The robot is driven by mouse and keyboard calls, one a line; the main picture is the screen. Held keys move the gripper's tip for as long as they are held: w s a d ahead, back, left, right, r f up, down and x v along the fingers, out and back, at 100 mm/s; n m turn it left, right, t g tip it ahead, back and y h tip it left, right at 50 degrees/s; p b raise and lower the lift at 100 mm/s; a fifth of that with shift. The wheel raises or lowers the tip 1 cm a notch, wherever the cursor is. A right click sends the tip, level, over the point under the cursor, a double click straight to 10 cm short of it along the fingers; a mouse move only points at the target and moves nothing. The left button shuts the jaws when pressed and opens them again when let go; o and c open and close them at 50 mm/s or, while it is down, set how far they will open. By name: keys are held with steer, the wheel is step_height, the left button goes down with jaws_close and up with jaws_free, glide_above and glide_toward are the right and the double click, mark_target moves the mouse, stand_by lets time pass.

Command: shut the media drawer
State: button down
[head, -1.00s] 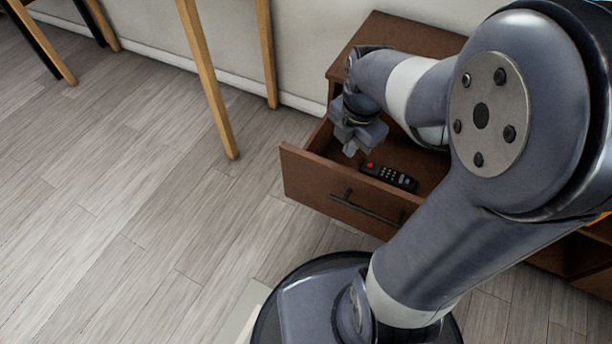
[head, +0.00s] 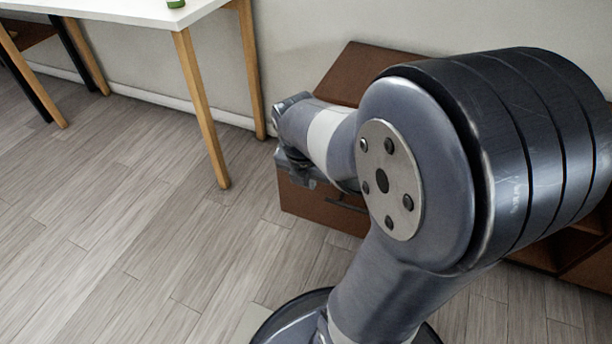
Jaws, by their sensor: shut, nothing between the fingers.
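The media drawer (head: 310,205) is a brown wooden drawer with a dark bar handle (head: 345,201) on its front. It still appears to stand out from its cabinet (head: 350,72), but my arm covers its inside and much of its front. My gripper (head: 300,178) is shut and empty, at the upper left part of the drawer front. In the picture it overlaps the front's top edge; I cannot tell whether it touches. The remote seen earlier in the drawer is hidden now.
A white table (head: 130,9) with wooden legs (head: 203,110) stands to the left, with a green object (head: 176,3) on top. The grey plank floor (head: 130,210) left of the drawer is clear. Brown shelving (head: 590,240) continues at the right.

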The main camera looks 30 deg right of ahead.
steer(key=shift+w+d+f+b, duration=0.6)
steer(key=shift+w+d+f, duration=0.2)
steer(key=shift+d, duration=0.1)
steer(key=shift+w+d+f+b, duration=0.65)
steer(key=shift+w+d, duration=0.1)
steer(key=shift+d, duration=0.15)
steer(key=shift+w, duration=0.1)
